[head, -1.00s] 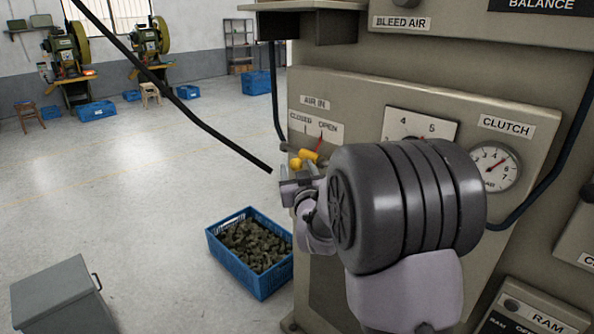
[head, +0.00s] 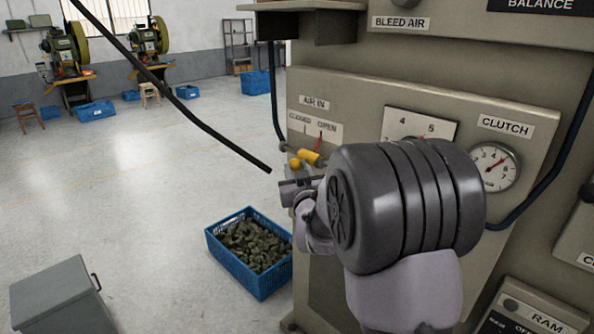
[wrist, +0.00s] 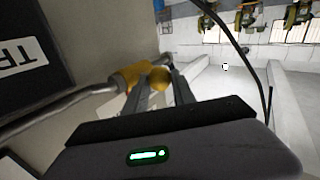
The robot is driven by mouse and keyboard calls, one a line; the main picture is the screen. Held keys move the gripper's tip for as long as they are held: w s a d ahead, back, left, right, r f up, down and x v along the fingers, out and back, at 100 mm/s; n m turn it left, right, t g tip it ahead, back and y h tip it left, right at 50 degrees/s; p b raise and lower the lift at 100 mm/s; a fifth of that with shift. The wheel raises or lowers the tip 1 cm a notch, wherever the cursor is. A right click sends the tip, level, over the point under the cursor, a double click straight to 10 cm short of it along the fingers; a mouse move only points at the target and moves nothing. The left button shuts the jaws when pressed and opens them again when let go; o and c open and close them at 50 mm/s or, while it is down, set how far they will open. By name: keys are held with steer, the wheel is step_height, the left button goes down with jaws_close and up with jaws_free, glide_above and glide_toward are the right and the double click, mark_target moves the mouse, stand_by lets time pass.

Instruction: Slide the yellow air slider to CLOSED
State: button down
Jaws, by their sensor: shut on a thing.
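The yellow air slider (head: 309,157) is on the machine panel under the AIR IN plate (head: 315,126), which reads CLOSED at left and OPEN at right. A red pointer mark (head: 320,140) stands by OPEN, and the slider body sits below that side. Its round yellow knob (head: 295,164) sticks out toward the lower left. My gripper (head: 294,176) is at the knob. In the wrist view, the fingers of my gripper (wrist: 157,75) are shut on the knob (wrist: 159,80), one on each side. The yellow body (wrist: 128,77) shows beside it on a grey pipe.
A clutch gauge (head: 495,168) and another dial (head: 418,125) are on the panel to the right. A dark hose (head: 278,95) hangs at the panel's left edge. A blue crate of dark parts (head: 250,252) stands on the floor below. The floor at left is mostly open.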

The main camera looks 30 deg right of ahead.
stand_by(0.7)
steer(key=w+a+b, duration=0.2)
steer(key=w+b, duration=0.1)
steer(key=w, duration=0.3)
steer(key=shift+r, duration=0.15)
steer(key=shift+a, duration=0.15)
steer(key=c, duration=1.3)
jaws_free()
steer(key=shift+o, duration=1.4)
steer(key=shift+w, duration=0.15)
